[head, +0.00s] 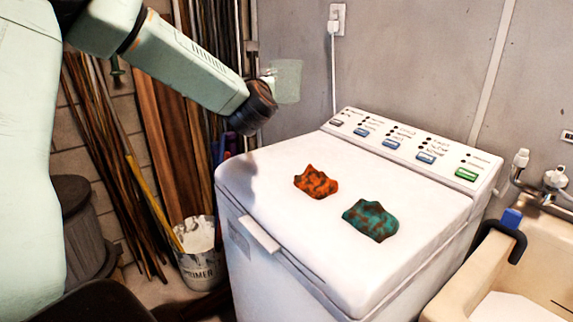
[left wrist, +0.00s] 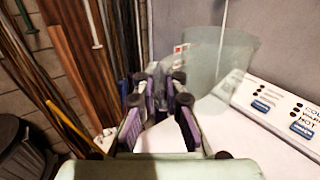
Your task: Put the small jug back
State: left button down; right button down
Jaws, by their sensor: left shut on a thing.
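The small jug (head: 288,81) is a pale, see-through greenish vessel. In the head view it is in the air above the back left corner of the white washing machine (head: 270,180). My left gripper (head: 267,80) is beside it, shut on the jug, its fingers mostly hidden by the wrist. In the left wrist view the jug (left wrist: 224,58) stands out beyond the fingers of the left gripper (left wrist: 170,80), to the right. The exact grip point is hard to see through the clear material. My right gripper is not in view.
An orange patterned cloth (head: 316,182) and a teal-brown one (head: 370,220) lie on the machine's lid. The control panel (head: 410,147) rises along its back. A sink (head: 490,270) with a tap stands right. A primer bucket (head: 201,255) and leaning boards (head: 165,140) are left.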

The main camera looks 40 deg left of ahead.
pick_arm(q)
jog(key=f+b, duration=0.4)
jog(key=f, duration=0.3)
jog(key=f+b, duration=0.4)
jog(key=f, duration=0.3)
jog(key=shift+w+a, duration=0.15)
jog(key=shift+a, duration=0.05)
notch_tip(320, 180, down, 3)
jog(key=shift+r+b, duration=0.1)
jog(key=shift+b, duration=0.25)
jog(key=shift+f, duration=0.25)
jog(key=shift+f+b, duration=0.1)
jog(key=shift+b, duration=0.2)
jog(key=c, duration=1.6)
grip_release()
jog(key=shift+f, duration=0.1)
jog(key=shift+o, duration=0.9)
